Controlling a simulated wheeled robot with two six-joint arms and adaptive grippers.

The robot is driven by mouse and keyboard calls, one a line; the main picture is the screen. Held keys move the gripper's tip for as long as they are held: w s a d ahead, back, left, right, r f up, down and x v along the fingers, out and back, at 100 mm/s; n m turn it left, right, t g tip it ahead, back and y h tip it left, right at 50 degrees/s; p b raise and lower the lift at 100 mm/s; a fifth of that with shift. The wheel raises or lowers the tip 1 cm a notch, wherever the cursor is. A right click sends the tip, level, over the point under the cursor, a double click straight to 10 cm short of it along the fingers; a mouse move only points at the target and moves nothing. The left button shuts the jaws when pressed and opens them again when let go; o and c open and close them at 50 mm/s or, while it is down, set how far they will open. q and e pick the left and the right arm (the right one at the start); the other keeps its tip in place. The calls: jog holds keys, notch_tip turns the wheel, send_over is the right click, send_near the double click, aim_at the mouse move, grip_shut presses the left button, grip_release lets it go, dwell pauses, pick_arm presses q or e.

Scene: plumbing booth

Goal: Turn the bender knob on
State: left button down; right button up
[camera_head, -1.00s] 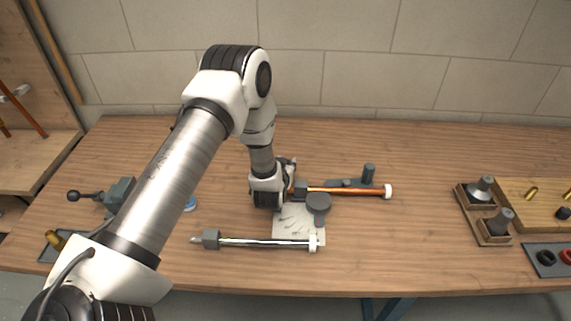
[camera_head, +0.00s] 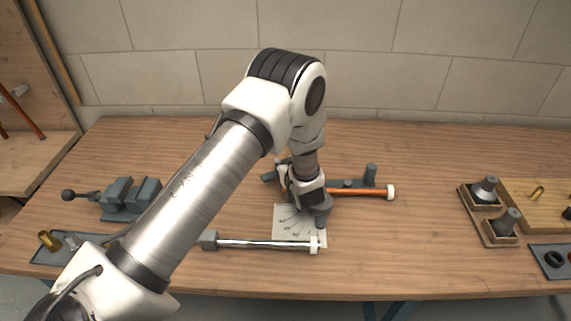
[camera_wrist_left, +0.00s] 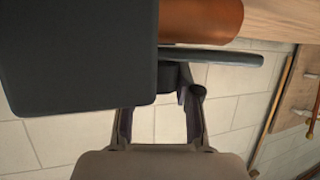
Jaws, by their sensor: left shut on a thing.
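The bender stands mid-table in the head view, with a pale marked plate (camera_head: 290,222), a copper tube (camera_head: 362,190) and a silver bar (camera_head: 262,244) in front. My left gripper (camera_head: 316,208) reaches down over the plate's right rear corner. It is shut on the dark grey bender knob (camera_head: 321,219), which the wrist largely covers. In the left wrist view the gripper's fingers (camera_wrist_left: 160,110) show around a small dark part, and a large dark block (camera_wrist_left: 75,60) fills the upper left. The knob's exact angle cannot be read. My right gripper is out of view.
A grey vise (camera_head: 125,198) and a tray (camera_head: 50,258) with brass parts lie at the left. Wooden holders with grey cones (camera_head: 508,220) and a blue-grey tray (camera_head: 550,262) are at the right. The table between bender and holders is clear.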

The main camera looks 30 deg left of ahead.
pick_arm(q)
jog(key=shift+r, duration=0.1)
jog(key=c, duration=0.8)
grip_release()
jog(key=v, duration=1.1)
jog(key=shift+s+d+r, duration=0.1)
jog(key=shift+s+d, duration=0.2)
jog(key=shift+c, duration=0.3)
